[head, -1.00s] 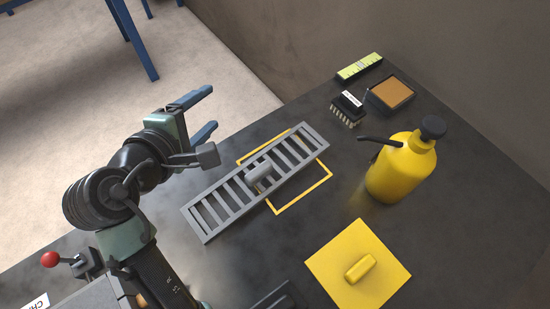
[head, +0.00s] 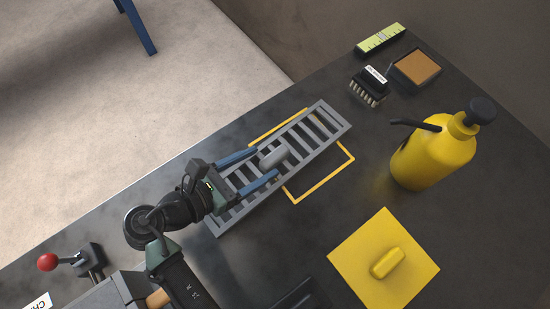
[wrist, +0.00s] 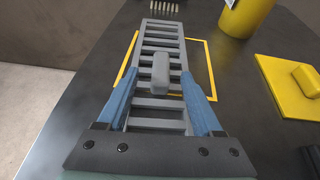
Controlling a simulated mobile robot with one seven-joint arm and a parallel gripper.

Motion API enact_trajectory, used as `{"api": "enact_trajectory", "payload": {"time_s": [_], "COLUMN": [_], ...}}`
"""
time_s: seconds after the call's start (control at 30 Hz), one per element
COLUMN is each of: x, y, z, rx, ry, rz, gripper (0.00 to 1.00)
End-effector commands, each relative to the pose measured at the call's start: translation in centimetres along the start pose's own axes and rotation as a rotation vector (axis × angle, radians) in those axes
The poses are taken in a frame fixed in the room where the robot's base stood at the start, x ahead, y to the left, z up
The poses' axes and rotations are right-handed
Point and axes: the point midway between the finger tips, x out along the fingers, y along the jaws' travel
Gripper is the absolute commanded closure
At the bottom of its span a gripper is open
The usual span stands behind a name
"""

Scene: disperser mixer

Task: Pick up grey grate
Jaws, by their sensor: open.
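The grey grate (head: 318,128) lies on the dark table, partly over a yellow outlined square (head: 322,184). A rounded grey handle (head: 274,154) stands up at its middle. My gripper (head: 266,163) is open over the grate, its two blue fingers pointing at the handle from the left. In the wrist view the handle (wrist: 160,74) shows between and just beyond the fingertips (wrist: 160,80), one finger on each side. I cannot tell whether either finger touches it. The near end of the grate is partly hidden by my gripper.
A yellow spray bottle (head: 432,157) and a yellow plate with a handle (head: 360,262) are at the right. A black brush-like block (head: 368,88), an orange-brown pad (head: 416,68) and a green-yellow level (head: 380,39) lie at the back. A red-knobbed lever (head: 48,262) is at the lower left.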

Motion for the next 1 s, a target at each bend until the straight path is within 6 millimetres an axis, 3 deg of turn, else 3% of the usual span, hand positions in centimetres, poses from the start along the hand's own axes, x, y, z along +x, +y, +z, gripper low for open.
{"api": "enact_trajectory", "payload": {"time_s": [0.3,0.63,1.0], "x": [4.4,5.1,5.1], "y": [-0.3,-0.2,-0.2], "z": [0.1,0.2,0.2], "rx": [0.002,0.002,0.002], "ry": [0.0,0.001,0.0], "rz": [-0.004,-0.001,-0.001], "gripper": [0.32,0.32,0.99]}}
